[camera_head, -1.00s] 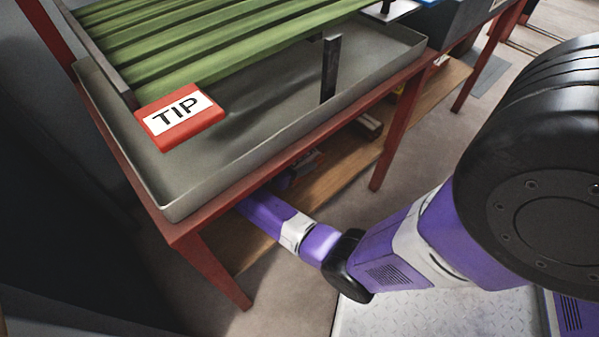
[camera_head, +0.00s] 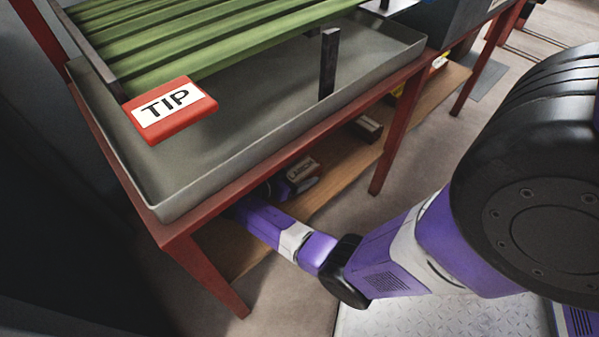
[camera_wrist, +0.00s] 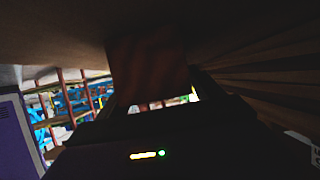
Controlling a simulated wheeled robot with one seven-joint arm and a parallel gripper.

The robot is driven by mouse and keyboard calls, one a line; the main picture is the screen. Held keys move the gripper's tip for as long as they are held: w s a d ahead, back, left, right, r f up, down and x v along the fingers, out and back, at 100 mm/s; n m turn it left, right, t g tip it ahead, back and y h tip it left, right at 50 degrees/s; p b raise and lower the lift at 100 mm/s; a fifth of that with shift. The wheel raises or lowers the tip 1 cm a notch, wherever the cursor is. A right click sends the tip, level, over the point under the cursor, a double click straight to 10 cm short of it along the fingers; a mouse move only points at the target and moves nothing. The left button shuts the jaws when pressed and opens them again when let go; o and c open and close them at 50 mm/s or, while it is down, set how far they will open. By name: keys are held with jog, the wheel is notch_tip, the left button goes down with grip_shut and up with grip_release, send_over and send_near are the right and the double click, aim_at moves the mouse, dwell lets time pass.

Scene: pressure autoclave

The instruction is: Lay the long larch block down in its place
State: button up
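My gripper is mostly hidden under the bench in the camera_head view, where my purple forearm reaches in low over the shelf. In the camera_wrist view my gripper (camera_wrist: 155,98) has its dark fingers on either side of a dark reddish-brown wooden block (camera_wrist: 148,65) and looks shut on it. Most of the block's length is hidden. A tan piece lettered LARCH (camera_head: 303,169) shows beside my wrist under the bench. I cannot tell whether it belongs to the held block.
The wooden shelf (camera_head: 340,188) lies under the red-framed bench (camera_head: 208,277). Another block (camera_head: 368,128) lies farther right on it. Above are a grey metal tray (camera_head: 240,150), green slats (camera_head: 200,45) and a red TIP sign (camera_head: 170,110). A red leg (camera_head: 395,135) stands right of my arm.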

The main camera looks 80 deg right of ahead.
jog(key=shift+r, duration=0.1)
jog(key=shift+r, duration=0.15)
jog(key=p+v, duration=0.3)
jog(key=v, duration=0.9)
jog(key=shift+s, duration=0.15)
